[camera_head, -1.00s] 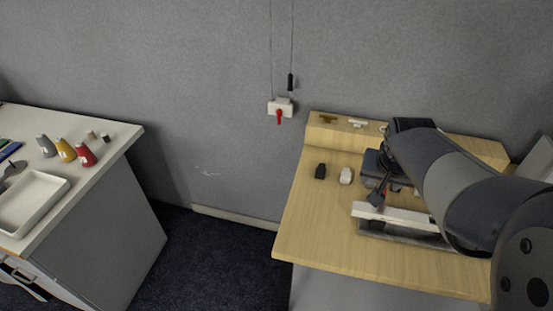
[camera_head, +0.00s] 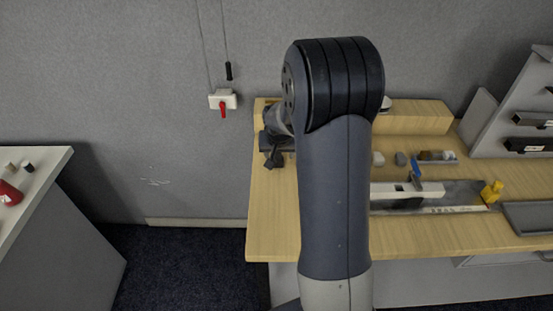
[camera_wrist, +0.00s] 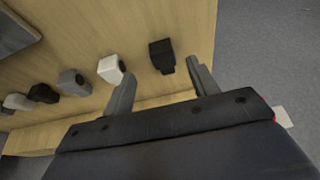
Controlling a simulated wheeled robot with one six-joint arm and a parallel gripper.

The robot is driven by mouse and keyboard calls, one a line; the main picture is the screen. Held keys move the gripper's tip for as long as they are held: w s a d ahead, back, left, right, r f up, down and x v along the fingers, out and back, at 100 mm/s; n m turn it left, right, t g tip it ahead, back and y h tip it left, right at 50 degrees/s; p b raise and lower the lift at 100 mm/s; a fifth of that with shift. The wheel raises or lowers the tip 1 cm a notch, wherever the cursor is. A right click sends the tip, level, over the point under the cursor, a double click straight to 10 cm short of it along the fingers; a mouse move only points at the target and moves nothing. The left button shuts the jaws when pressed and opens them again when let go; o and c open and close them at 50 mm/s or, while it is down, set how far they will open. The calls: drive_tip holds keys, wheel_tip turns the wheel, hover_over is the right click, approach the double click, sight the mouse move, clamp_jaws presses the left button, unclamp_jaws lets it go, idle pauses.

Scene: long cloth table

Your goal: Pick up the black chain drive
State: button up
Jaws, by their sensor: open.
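A black block-like part (camera_wrist: 162,55), which appears to be the black chain drive, lies on the wooden table near its edge in the wrist view. My gripper (camera_wrist: 160,69) is open and empty, its fingers apart. The black part shows just beyond the fingertips, between their lines, and looks untouched. A white part (camera_wrist: 111,68) lies close to the left finger. In the head view my gripper (camera_head: 273,158) is over the left end of the table. I cannot make out the black part there; my arm and gripper cover that area.
In the head view a raised wooden ledge (camera_head: 420,119) runs along the back. A rack (camera_head: 510,110) stands at right. The table's left front is clear.

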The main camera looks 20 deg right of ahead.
sight(278, 160)
drive_tip(key=shift+w+p+x, duration=0.1)
drive_tip(key=shift+p+x, duration=0.35)
drive_tip(key=shift+x, duration=0.9)
drive_tip(key=shift+w+p+x, duration=0.15)
drive_tip(key=shift+p+x, duration=0.3)
drive_tip(key=shift+x, duration=0.9)
drive_tip(key=shift+a, duration=0.1)
drive_tip(key=c, duration=1.1)
